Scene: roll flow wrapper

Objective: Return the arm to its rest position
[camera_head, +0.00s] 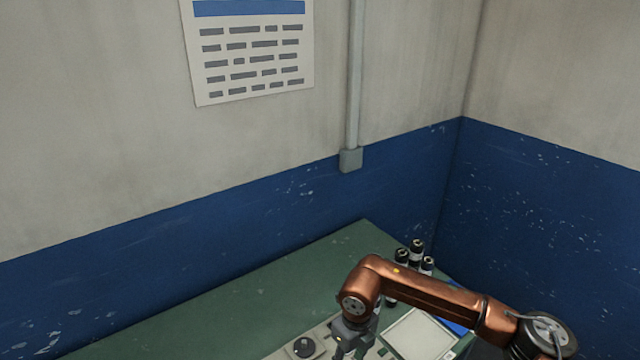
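My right arm comes in from the lower right in copper-coloured links, bends at an elbow-like joint, and points down at its near end. My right gripper (350,345) is grey and hangs at the bottom edge of the head view, over the green table (245,308). Its fingertips are cut off or too small to read, so its opening does not show. It is close to the right of a black round knob (304,347) on a pale plate. My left arm and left gripper are not in view.
Several dark bottles (416,250) stand behind the copper arm, partly hidden by it. A pale flat panel (420,334) with a blue part (456,323) beside it lies under the arm. Blue-and-grey walls close off the back and right. The table's left part is bare.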

